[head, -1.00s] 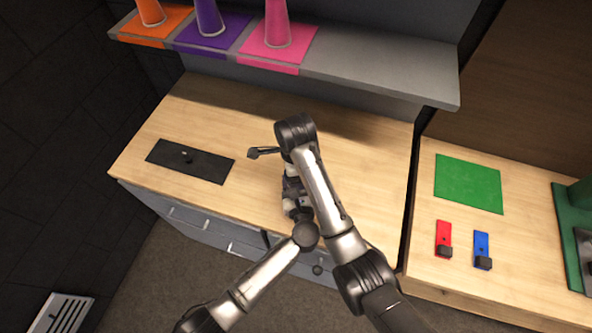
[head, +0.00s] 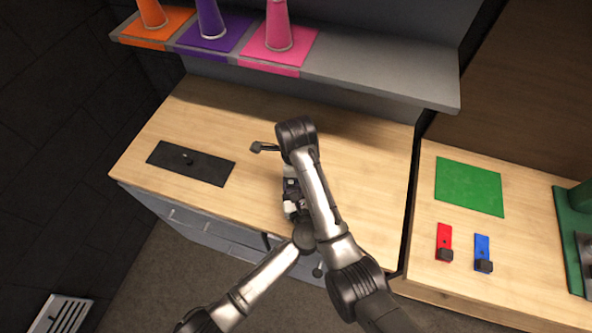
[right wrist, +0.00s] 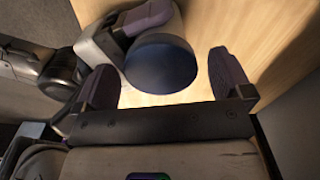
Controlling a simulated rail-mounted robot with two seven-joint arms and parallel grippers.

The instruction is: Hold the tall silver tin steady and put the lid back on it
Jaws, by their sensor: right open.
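My right gripper (right wrist: 163,66) is open in the right wrist view, with its two fingers apart on either side of a round, dark blue-grey object (right wrist: 160,65). This may be the tin seen from above; I cannot tell its height or whether a lid is on it. My left gripper shows in the right wrist view (right wrist: 143,18), with one dark finger against or very near the round object; its grip is unclear. In the head view my left gripper (head: 291,196) is low over the counter, partly hidden by my right arm. No separate lid is clearly identifiable.
A black mat (head: 215,172) with a small knob-like thing (head: 188,157) lies left on the wooden counter (head: 245,105). Orange, purple and pink cones (head: 279,25) stand on a grey shelf (head: 380,75). A right-hand counter has a green mat (head: 468,186) and red (head: 444,236) and blue (head: 482,247) items.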

